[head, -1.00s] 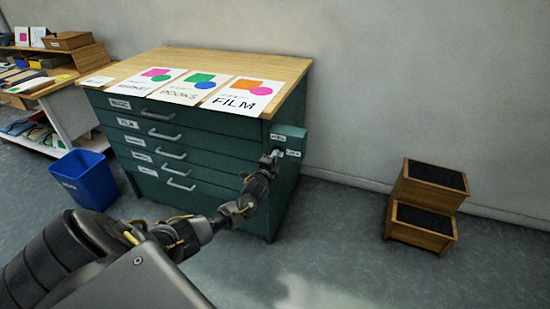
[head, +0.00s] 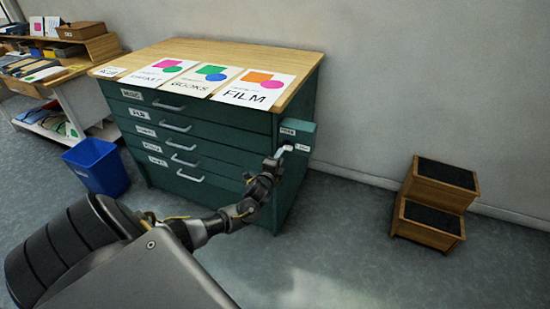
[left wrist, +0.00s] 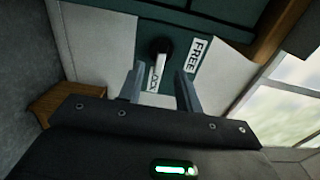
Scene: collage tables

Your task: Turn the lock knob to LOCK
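The green flat-file cabinet (head: 225,115) has a lock box (head: 298,128) on its right side. The FREE label (left wrist: 198,54) is to the right of the knob. My left gripper (head: 286,150) is at the box; in the left wrist view its two fingers (left wrist: 159,72) are apart, with the knob beyond and between their tips. Contact cannot be told. In the head view the knob is hidden. My right gripper is out of view.
Printed sheets (head: 255,89) lie on the cabinet top. A wooden step stool (head: 435,200) stands at the right, and a blue bin (head: 97,167) left of the cabinet. A worktable (head: 75,80) is at the far left. The floor between cabinet and stool is clear.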

